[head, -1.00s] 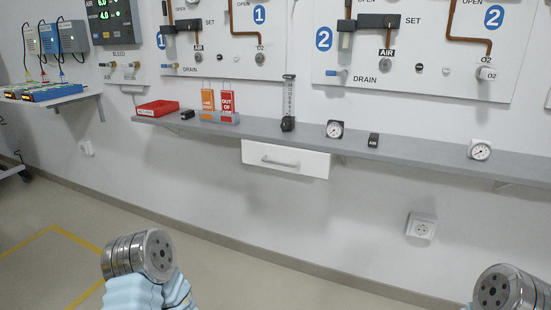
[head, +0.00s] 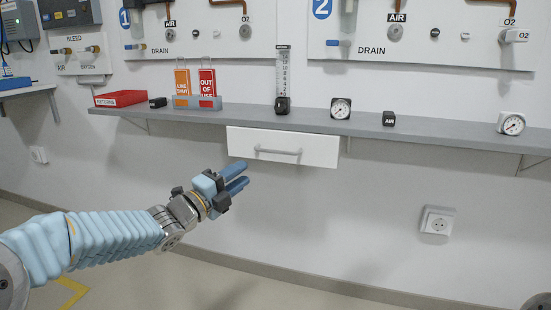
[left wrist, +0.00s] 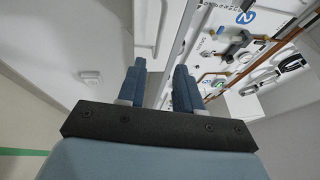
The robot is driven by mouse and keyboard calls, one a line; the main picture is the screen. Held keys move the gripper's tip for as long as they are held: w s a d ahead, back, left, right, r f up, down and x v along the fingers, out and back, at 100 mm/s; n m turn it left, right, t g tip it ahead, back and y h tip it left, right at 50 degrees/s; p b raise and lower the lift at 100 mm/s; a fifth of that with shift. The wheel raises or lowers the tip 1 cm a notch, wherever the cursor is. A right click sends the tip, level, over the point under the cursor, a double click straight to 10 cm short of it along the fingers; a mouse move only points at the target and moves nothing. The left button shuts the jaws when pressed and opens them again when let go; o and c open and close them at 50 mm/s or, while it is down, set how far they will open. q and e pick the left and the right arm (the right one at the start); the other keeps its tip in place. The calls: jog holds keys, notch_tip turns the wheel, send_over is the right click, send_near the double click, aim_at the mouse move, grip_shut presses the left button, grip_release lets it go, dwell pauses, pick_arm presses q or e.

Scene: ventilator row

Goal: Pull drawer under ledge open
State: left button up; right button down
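The white drawer (head: 245,140) hangs under the grey ledge (head: 430,131) and looks shut, its front flat below the ledge edge. Its grey bar handle (head: 278,151) runs across the front. My left gripper (head: 245,175) is below and left of the handle in the head view, its blue fingers pointing right and slightly up. The fingers do not hold the handle. In the left wrist view the two fingers (left wrist: 158,75) stand apart with nothing between them, and the drawer (left wrist: 146,28) shows beyond them. My right gripper is out of view.
On the ledge stand a red tray (head: 120,99), orange and red tags (head: 196,85), a black-based scale (head: 282,100), and two gauges (head: 341,108). A wall socket (head: 438,222) is lower right. The wall below the drawer is clear.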

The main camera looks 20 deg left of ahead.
pick_arm(q)
send_near(271, 154)
jog(key=w+d+r, duration=0.3)
jog(key=w+d, duration=0.1)
jog(key=d, duration=0.1)
jog(key=shift+d+r+p, duration=0.35)
jog(key=shift+d+r, duration=0.05)
jog(key=shift+c, duration=0.5)
grip_shut()
dwell(0.4)
